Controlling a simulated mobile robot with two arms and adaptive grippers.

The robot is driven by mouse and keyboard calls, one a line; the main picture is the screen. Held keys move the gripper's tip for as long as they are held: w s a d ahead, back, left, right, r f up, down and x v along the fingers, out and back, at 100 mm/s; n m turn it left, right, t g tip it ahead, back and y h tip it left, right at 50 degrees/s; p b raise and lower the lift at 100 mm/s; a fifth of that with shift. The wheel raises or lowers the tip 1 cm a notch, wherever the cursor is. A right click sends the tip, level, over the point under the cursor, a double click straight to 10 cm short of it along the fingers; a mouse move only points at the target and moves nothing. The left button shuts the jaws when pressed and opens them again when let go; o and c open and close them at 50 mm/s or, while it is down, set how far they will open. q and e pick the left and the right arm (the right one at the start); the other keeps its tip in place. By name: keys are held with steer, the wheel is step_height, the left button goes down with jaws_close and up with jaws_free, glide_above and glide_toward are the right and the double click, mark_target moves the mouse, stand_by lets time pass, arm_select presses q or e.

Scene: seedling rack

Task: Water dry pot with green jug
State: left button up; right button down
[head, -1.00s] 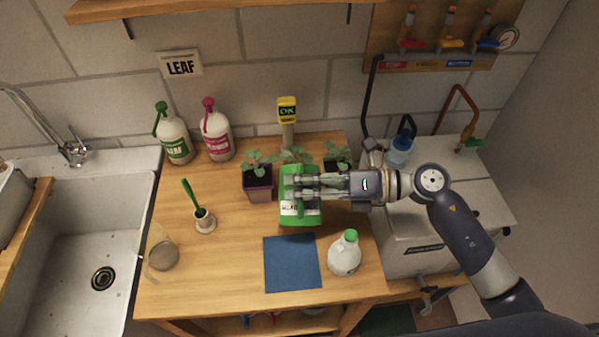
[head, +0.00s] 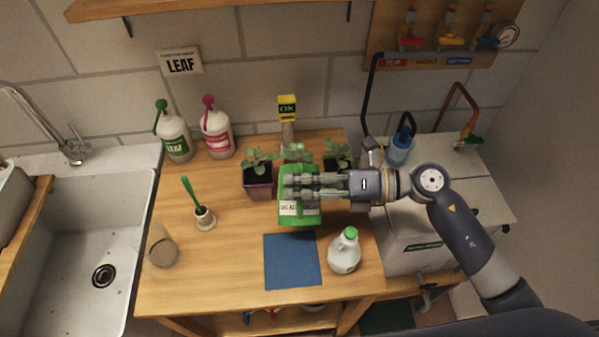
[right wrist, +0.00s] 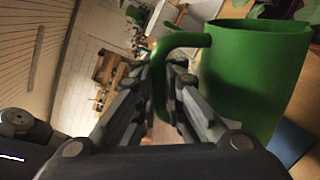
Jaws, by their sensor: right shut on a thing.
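The green jug (head: 297,214) is above the middle of the wooden table, in front of the row of seedling pots. My right gripper (head: 292,187) is shut on the jug. In the right wrist view the jug (right wrist: 258,75) fills the upper right, and the fingers (right wrist: 165,85) close around its handle. A purple pot (head: 258,186) with a seedling stands left of the jug. A middle seedling (head: 297,153) shows behind the jug, its pot hidden. Another pot (head: 338,166) stands at right, partly hidden. A yellow meter (head: 287,108) reading "OK" stands behind the middle seedling. My left gripper is not in view.
A blue mat (head: 291,262) and a white bottle with green cap (head: 344,251) are at the front. A brush in a holder (head: 204,217) and a clear cup (head: 162,252) stand left. Two spray bottles (head: 176,139) (head: 217,134) stand at the back. A sink (head: 90,240) is at far left.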

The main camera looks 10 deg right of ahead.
mark_target(301, 211)
steer(key=shift+w+r+p, duration=0.3)
steer(key=shift+r+p, duration=0.1)
steer(key=shift+p, duration=0.2)
stand_by(1.8)
steer(key=s+f+b, duration=0.1)
steer(key=b, duration=0.1)
steer(key=s+f+n+b, duration=0.1)
steer(key=f+b, duration=0.1)
steer(key=b, duration=0.1)
steer(key=s+f+n+b, duration=0.1)
steer(key=b, duration=0.1)
steer(key=shift+a+f+b, duration=0.1)
steer(key=shift+f+b, duration=0.2)
steer(key=shift+f, duration=0.05)
steer(key=shift+s+t+b, duration=0.1)
steer(key=shift+t+b, duration=0.25)
steer(key=shift+t, duration=0.05)
steer(key=shift+s+r+n, duration=0.15)
steer(key=shift+r+n, duration=0.2)
steer(key=shift+n, duration=0.05)
steer(key=shift+s+r+n, duration=0.15)
steer(key=shift+s+n, duration=0.15)
steer(key=shift+r, duration=0.15)
steer(key=shift+b, duration=0.3)
